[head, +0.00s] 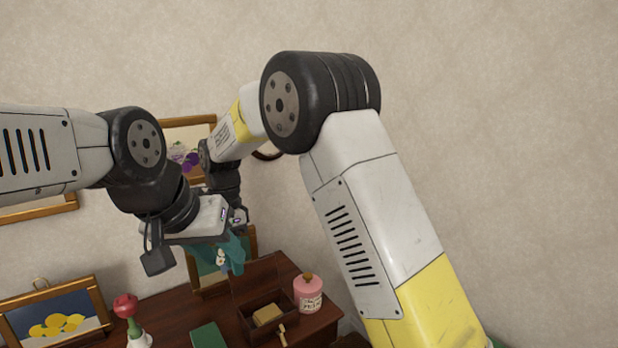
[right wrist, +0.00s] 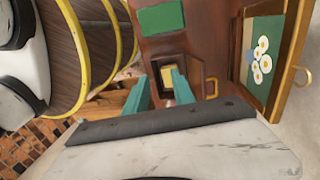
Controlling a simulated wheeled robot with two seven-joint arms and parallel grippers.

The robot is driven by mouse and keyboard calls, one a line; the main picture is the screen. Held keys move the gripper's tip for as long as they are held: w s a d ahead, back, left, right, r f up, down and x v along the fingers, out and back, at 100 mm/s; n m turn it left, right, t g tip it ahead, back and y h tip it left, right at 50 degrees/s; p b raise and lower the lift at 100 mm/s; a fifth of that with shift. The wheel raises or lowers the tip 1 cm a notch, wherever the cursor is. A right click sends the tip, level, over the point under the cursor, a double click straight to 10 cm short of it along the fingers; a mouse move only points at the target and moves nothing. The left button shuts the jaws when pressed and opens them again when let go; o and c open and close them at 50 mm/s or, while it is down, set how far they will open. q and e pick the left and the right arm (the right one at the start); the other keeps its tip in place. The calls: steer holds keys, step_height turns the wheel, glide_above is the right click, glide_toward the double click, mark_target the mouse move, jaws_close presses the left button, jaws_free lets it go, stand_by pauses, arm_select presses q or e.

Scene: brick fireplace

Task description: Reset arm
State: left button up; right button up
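My left arm comes in from the left in the head view. Its white hand (head: 198,222) is above the dark wooden desk, and its fingertips are not clearly separable from the right gripper's. My right arm reaches up and over from the right, bent at a high elbow, with its wrist behind the left hand. Teal fingers show at the hands, in front of a daisy picture. In the right wrist view my right gripper (right wrist: 160,92) has its two teal fingers apart, with nothing clearly held between them. A wooden tray with a yellow block shows beyond the fingers.
On the desk (head: 172,312) stand a pink jar (head: 308,293), an open tray (head: 247,306) with a yellow block (head: 267,315), a green book (head: 207,336), a red flower (head: 126,306) and a lemon picture (head: 55,318). The daisy picture (right wrist: 262,62) stands close by. Wall at right is bare.

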steer(key=s+d+r+n+t+y, duration=0.1)
steer(key=s+d+r+n+y, duration=0.15)
steer(key=d+r, duration=0.5)
steer(key=s+d+r+n+t+y, duration=0.1)
steer(key=d+r+n+t, duration=0.3)
steer(key=d, duration=0.7)
steer(key=s+d+r+n+t, duration=0.2)
steer(key=s+d+n, duration=0.3)
steer(key=s+d, duration=0.7)
steer(key=shift+s+d+t, duration=0.3)
steer(key=shift+d+t, duration=0.1)
steer(key=shift+d, duration=0.15)
